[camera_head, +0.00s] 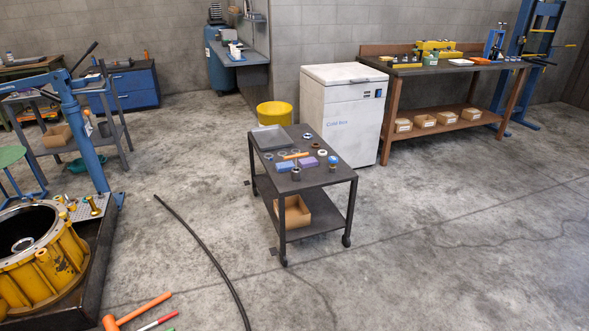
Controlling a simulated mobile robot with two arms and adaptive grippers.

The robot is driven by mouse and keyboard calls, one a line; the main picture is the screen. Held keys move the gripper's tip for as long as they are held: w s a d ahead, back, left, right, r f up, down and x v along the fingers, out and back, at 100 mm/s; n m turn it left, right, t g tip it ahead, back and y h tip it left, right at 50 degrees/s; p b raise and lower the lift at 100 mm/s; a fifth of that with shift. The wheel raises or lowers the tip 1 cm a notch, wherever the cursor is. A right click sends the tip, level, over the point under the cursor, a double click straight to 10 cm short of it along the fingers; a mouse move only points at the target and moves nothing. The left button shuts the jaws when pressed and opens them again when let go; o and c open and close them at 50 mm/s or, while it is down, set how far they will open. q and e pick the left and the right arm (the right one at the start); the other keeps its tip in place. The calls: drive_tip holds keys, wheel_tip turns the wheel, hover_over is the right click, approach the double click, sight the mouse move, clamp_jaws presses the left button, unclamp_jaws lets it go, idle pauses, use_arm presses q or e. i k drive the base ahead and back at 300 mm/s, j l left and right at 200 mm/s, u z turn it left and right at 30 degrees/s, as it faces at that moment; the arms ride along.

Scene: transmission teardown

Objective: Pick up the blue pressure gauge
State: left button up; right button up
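A small round blue item (332,160) stands near the right edge of the dark wheeled cart's top (318,181), with a brass-coloured part showing just below it. It looks like the blue pressure gauge, but it is too small to read a dial. Neither of my grippers is in view.
The cart top also bears a grey tray (271,139), an orange-handled tool (295,156), a purple block (307,163) and small rings. A white cold box (342,112) and yellow bucket (274,115) stand behind. A black hose (203,249) crosses the floor; right floor is clear.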

sight(333, 160)
drive_tip(key=i+j+z, duration=0.15)
drive_tip(key=i, duration=0.15)
drive_tip(key=i+z, duration=0.2)
drive_tip(key=i+j+z, duration=0.15)
drive_tip(key=z, duration=0.5)
drive_tip(key=i+j+z, duration=0.25)
drive_tip(key=j+z, duration=0.25)
drive_tip(key=j, duration=0.15)
drive_tip(key=i+j+z, duration=0.25)
drive_tip(key=j, duration=0.15)
drive_tip(key=j+z, duration=0.2)
drive_tip(key=j, duration=0.2)
drive_tip(key=k, duration=0.05)
